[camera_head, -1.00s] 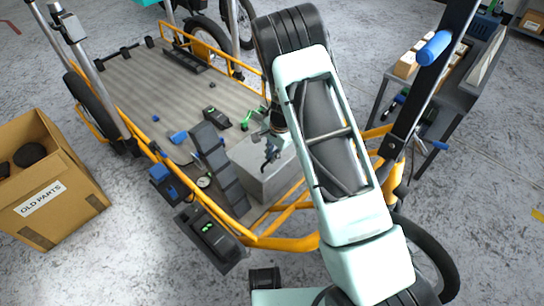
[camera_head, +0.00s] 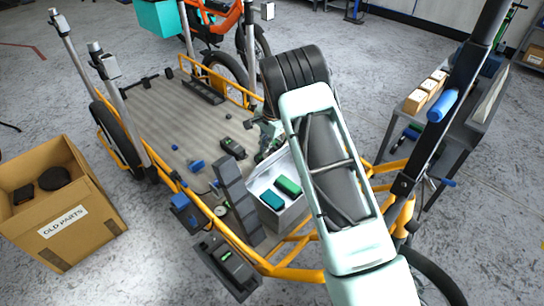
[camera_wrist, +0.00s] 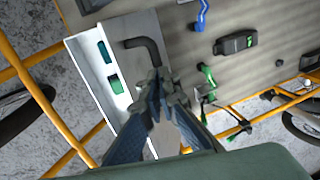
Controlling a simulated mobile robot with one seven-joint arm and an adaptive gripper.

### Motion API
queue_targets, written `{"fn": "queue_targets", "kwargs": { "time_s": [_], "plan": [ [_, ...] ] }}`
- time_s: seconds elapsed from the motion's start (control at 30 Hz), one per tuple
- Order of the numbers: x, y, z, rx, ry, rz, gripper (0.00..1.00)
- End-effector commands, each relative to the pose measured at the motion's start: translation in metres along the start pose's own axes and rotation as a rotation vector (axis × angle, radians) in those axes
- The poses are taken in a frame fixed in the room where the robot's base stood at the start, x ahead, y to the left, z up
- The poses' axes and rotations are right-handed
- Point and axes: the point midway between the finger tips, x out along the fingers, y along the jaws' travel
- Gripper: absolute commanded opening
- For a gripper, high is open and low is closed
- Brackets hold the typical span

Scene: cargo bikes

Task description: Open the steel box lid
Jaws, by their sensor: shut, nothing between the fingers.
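The steel box (camera_head: 294,218) stands at the near end of the cargo bed, partly behind my arm. Its inside is exposed and pale, with a teal item (camera_head: 271,198) and a green item (camera_head: 288,185) in it. The wrist view also shows the open box (camera_wrist: 88,75) at left. Beside the opening is a grey panel, seemingly the lid (camera_wrist: 170,32), with a black bent handle (camera_wrist: 145,46). Its exact angle is unclear. My gripper (camera_wrist: 155,82) is shut and empty over the near part of this panel; contact is unclear. In the head view my gripper (camera_head: 268,143) is at the box's far side.
A dark segmented strip (camera_head: 238,190) stands left of the box. Yellow rails (camera_head: 300,272) border the bed. A cardboard box (camera_head: 65,225) stands at left and a grey side table (camera_head: 455,110) at right. The bed's far middle is mostly clear.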

Motion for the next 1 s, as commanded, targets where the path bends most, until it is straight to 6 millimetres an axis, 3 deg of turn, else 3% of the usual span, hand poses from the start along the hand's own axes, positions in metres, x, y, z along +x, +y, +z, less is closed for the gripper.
{"fn": "queue_targets", "kwargs": {
  "time_s": [0.03,0.17,0.57,1.0],
  "plan": [
    [0.021,0.017,0.008,0.002,-0.017,0.031,0.11],
    [0.022,0.019,0.009,0.002,-0.019,0.035,0.26],
    [0.019,0.018,0.008,0.002,-0.019,0.035,0.26],
    [-0.001,-0.007,0.006,0.002,-0.016,0.033,0.26]
  ]
}}
